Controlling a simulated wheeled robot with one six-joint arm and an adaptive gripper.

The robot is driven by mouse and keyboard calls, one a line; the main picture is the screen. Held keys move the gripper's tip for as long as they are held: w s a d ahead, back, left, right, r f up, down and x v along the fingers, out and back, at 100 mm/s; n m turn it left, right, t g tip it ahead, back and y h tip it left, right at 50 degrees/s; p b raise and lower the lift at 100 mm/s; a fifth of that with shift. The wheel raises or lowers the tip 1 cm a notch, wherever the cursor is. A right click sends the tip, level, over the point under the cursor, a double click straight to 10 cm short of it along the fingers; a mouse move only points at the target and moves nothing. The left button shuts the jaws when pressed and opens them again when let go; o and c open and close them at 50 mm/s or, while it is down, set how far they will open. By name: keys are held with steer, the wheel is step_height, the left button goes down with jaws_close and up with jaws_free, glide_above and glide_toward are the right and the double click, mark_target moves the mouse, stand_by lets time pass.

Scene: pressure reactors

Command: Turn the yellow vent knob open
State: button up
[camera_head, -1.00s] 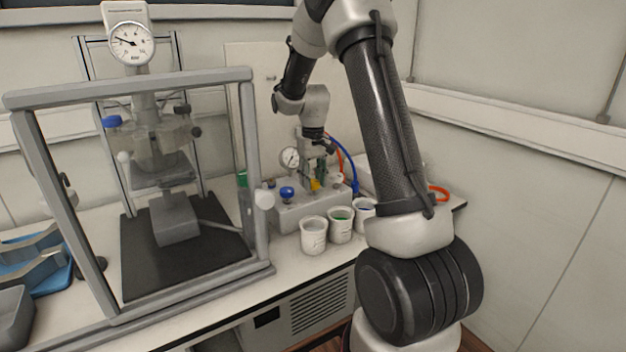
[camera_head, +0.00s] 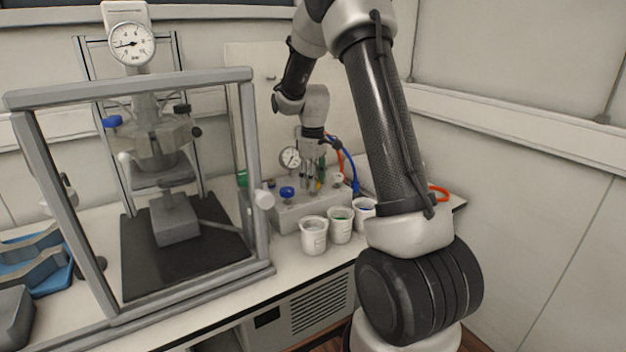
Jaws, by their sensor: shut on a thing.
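The grey valve block (camera_head: 296,212) stands on the bench right of the framed reactor, with a blue knob (camera_head: 287,192) at its front left. My gripper (camera_head: 312,186) points down over the block and is shut on the yellow vent knob (camera_head: 319,185). Only a small bit of yellow shows beside the fingers, so the knob's turn angle cannot be told. A small round gauge (camera_head: 290,157) stands just left of my gripper.
The framed reactor (camera_head: 250,150) with its large gauge (camera_head: 131,44) fills the left. Several white cups (camera_head: 313,238) stand in front of the block. Blue and orange hoses (camera_head: 354,172) rise close behind my gripper on the right.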

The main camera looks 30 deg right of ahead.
stand_by(0.3)
steer(key=o, duration=1)
step_height(320, 180, up, 12)
steer(key=shift+r, duration=0.1)
